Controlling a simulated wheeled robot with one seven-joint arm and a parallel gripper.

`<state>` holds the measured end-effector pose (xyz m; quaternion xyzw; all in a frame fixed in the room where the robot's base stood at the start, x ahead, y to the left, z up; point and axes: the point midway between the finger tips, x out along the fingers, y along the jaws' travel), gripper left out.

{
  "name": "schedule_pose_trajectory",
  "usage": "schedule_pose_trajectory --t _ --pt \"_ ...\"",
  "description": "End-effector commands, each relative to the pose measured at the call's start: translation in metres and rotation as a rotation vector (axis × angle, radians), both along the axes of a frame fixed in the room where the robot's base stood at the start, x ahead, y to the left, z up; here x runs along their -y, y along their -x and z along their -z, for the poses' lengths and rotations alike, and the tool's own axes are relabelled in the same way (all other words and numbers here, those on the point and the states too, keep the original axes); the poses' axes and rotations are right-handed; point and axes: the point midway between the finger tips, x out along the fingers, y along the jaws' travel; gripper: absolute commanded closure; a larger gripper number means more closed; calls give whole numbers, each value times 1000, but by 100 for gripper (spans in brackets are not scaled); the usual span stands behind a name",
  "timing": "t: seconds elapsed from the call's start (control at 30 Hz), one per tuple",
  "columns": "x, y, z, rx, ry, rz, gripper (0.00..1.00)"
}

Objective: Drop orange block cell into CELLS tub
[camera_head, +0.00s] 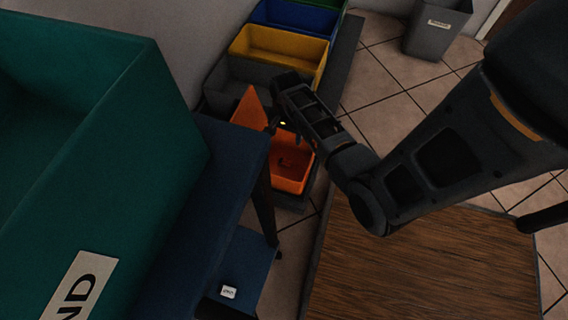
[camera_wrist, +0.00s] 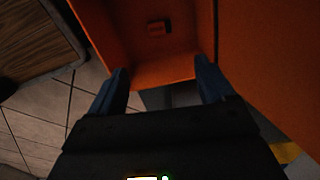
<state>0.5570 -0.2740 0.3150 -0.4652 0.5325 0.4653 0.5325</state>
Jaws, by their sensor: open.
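The orange tub (camera_head: 292,178) stands low near the middle of the head view, with an orange flap (camera_head: 250,108) raised at its left. No CELLS label is readable on it. A small dark orange block (camera_wrist: 157,27) lies on the floor of the orange tub (camera_wrist: 175,68) in the wrist view, apart from my fingers. My gripper (camera_wrist: 162,84) is open and empty, its two blue-grey fingers spread at the tub's near edge in that view. In the head view my gripper (camera_head: 273,127) is over the tub's far left part and hides some of it.
Yellow (camera_head: 280,52), blue (camera_head: 296,17) and grey (camera_head: 240,85) tubs stand in a row behind. A large teal bin (camera_head: 140,120) fills the left on a dark blue surface (camera_head: 215,180). A wooden surface (camera_head: 430,265) lies front right. A grey bin (camera_head: 436,30) stands far back on tiles.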

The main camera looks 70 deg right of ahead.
Motion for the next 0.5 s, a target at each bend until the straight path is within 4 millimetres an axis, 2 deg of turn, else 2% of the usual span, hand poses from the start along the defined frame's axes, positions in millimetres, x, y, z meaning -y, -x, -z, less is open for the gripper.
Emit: schedule_pose_trajectory --t 0.17,0.5 --pt "0 0 -13 2 1 0 18" --pt "0 0 -66 1 1 -1 18"
